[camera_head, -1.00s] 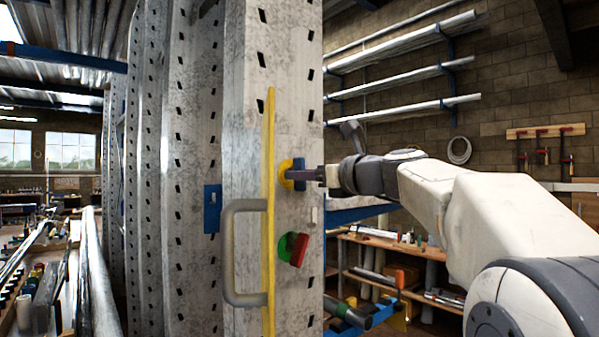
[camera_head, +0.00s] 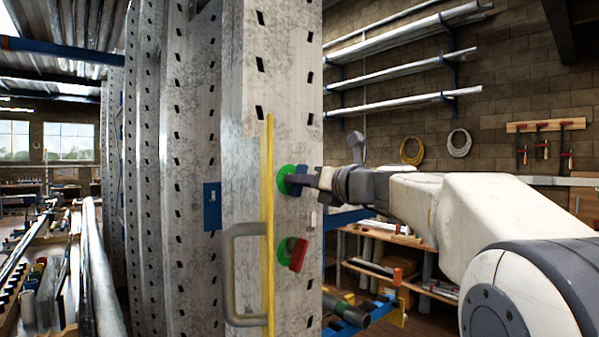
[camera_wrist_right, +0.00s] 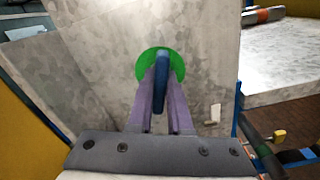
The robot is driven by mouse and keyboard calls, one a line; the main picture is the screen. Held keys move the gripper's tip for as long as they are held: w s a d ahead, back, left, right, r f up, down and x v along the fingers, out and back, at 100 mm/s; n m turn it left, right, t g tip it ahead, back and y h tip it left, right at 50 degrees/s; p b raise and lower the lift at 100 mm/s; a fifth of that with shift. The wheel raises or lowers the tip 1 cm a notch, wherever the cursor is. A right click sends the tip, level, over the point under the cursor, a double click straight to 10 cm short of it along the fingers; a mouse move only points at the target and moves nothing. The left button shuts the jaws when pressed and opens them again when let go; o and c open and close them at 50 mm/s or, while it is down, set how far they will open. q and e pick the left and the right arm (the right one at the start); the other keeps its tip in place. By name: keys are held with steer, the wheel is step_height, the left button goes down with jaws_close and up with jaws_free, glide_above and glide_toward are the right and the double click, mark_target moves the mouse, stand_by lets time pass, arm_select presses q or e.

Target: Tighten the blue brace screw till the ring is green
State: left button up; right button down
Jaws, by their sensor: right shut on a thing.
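The blue brace screw (camera_wrist_right: 160,75) stands out from a grey metal upright (camera_head: 285,95). The ring (camera_wrist_right: 176,66) behind the screw is green; in the head view the ring (camera_head: 282,180) is also green. My right gripper (camera_head: 303,182) reaches in from the right and is shut on the screw's blue head. In the right wrist view its two fingers (camera_wrist_right: 158,95) lie on either side of the head. My left gripper is not in view.
A red knob (camera_head: 298,255) with a green disc sits lower on the upright. A grey handle (camera_head: 230,280) and a yellow strip (camera_head: 268,220) are left of it. A blue plate (camera_head: 212,207) is further left. Shelves (camera_head: 400,275) stand behind my right arm.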

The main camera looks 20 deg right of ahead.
steer(key=c, duration=0.8)
jaws_free()
steer(key=shift+b+v, duration=0.4)
steer(key=shift+v, duration=2.1)
